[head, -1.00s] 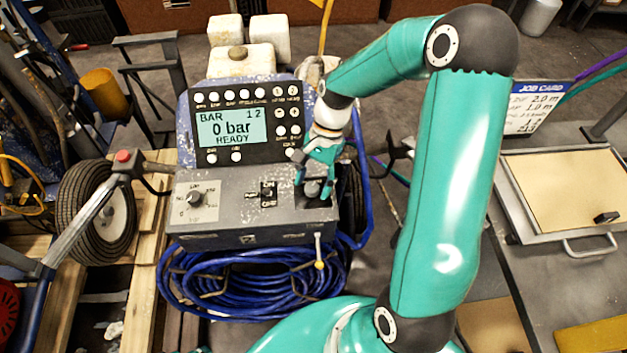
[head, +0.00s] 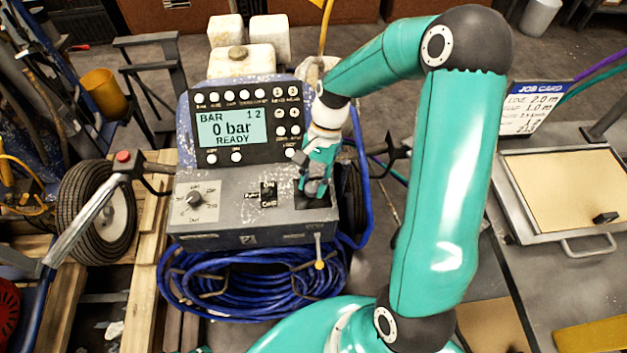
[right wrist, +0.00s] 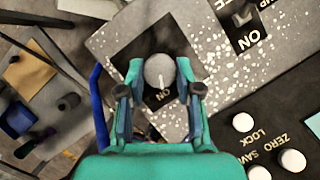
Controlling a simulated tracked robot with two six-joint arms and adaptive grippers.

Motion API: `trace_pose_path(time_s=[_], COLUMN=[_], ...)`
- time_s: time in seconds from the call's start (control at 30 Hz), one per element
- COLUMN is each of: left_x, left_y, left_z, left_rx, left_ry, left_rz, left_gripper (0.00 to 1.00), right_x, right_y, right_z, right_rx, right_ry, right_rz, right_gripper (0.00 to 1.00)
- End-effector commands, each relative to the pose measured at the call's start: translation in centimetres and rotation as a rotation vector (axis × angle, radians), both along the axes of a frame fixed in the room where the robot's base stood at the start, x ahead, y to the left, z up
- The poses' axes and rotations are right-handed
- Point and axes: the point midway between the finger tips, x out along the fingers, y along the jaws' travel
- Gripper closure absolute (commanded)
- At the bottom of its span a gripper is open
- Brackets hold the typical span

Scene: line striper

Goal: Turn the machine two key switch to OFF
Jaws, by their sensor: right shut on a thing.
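The machine's grey control panel (head: 230,223) is in the head view, with a display (head: 231,130) reading "0 bar READY". My right gripper (head: 314,190) is over the black recessed plate at the panel's right end. In the right wrist view, the round grey knob of the key switch (right wrist: 160,71) sits between the fingertips of my right gripper (right wrist: 160,78), which is shut on it. A pale line on the knob points towards the word "ON" below it in that view. My left gripper is not in view.
A rotary dial (head: 194,198) and a small toggle switch (head: 268,190) are left of my gripper on the panel. Push buttons surround the display. A coiled blue hose (head: 250,285) hangs below. A job card (head: 535,108) stands at the right.

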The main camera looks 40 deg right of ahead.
Motion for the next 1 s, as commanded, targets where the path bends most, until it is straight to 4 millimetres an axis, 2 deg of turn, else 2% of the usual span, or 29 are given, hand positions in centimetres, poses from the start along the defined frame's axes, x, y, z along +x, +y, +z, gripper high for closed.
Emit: trace_pose_path(time_s=[0.27,1.0], left_x=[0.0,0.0], left_y=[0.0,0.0], left_z=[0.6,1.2], left_rx=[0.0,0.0], left_ry=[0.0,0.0], left_rz=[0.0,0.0], left_gripper=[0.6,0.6], right_x=[0.3,0.6], right_y=[0.1,0.4], right_z=[0.2,0.1], right_rx=[0.0,-0.002], right_ry=[-0.002,-0.005], right_rz=[0.182,0.834], right_gripper=[1.0,1.0])
